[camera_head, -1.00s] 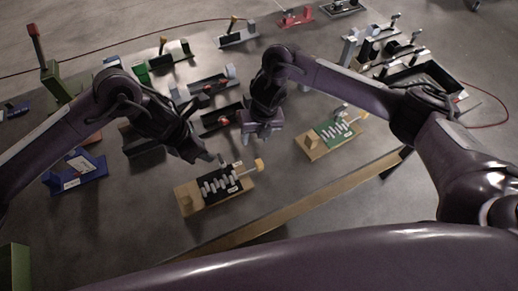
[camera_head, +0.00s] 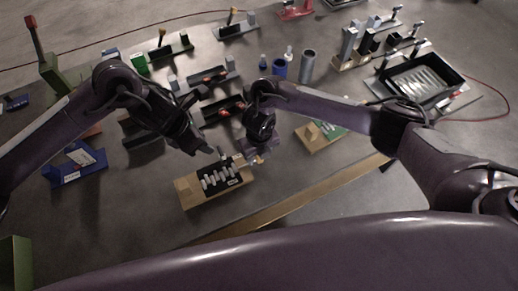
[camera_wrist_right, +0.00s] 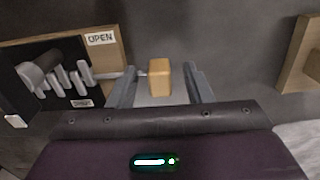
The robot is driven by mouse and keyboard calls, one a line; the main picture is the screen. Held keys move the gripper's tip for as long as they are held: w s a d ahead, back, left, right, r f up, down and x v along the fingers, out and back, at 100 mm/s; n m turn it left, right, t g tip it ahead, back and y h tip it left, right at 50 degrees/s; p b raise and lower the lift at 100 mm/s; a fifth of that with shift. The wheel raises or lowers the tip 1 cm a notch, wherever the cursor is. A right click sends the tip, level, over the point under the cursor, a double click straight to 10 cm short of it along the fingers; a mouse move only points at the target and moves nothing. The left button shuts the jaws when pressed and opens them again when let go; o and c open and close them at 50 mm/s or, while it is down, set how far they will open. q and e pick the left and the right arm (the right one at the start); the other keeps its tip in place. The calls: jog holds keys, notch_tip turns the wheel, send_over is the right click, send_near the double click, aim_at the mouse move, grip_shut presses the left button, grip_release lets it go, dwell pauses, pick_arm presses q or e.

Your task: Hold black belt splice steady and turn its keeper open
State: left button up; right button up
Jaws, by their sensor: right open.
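The black belt splice (camera_head: 206,182) sits on a wooden base with a row of light grey bars, near the table's front edge. In the right wrist view the splice (camera_wrist_right: 58,99) is at left. A rod runs from it to the keeper's tan knob (camera_wrist_right: 160,79). A label reading OPEN is on the base above the rod. My right gripper (camera_wrist_right: 163,82) is open, with the knob between its two fingers; in the head view it (camera_head: 257,155) is at the splice's right end. My left gripper (camera_head: 216,152) is at the splice's back edge; its jaw gap and contact are unclear.
A green splice on a wooden base (camera_head: 312,139) stands to the right, partly behind my right arm. A blue fixture (camera_head: 75,168) is at left. Dark trays stand behind the grippers, and a black tray (camera_head: 425,80) stands at the back right.

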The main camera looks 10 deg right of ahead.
aim_at(221, 153)
jog(key=shift+f, duration=0.15)
grip_shut()
pick_arm(q)
jog(key=o, duration=0.3)
jog(key=shift+a+r, duration=0.15)
jog(key=shift+r, duration=0.1)
jog(key=o, duration=0.5)
jog(key=shift+w+a+r+m, duration=0.15)
jog(key=shift+a+r+m, duration=0.3)
jog(key=shift+r+m, duration=0.3)
jog(key=shift+c, duration=0.2)
jog(key=x, duration=1.2)
jog(key=shift+s+d+r, duration=0.15)
jog(key=shift+s+d, duration=0.05)
jog(key=shift+d, duration=0.05)
jog(key=shift+h, duration=0.3)
jog(key=c, duration=1)
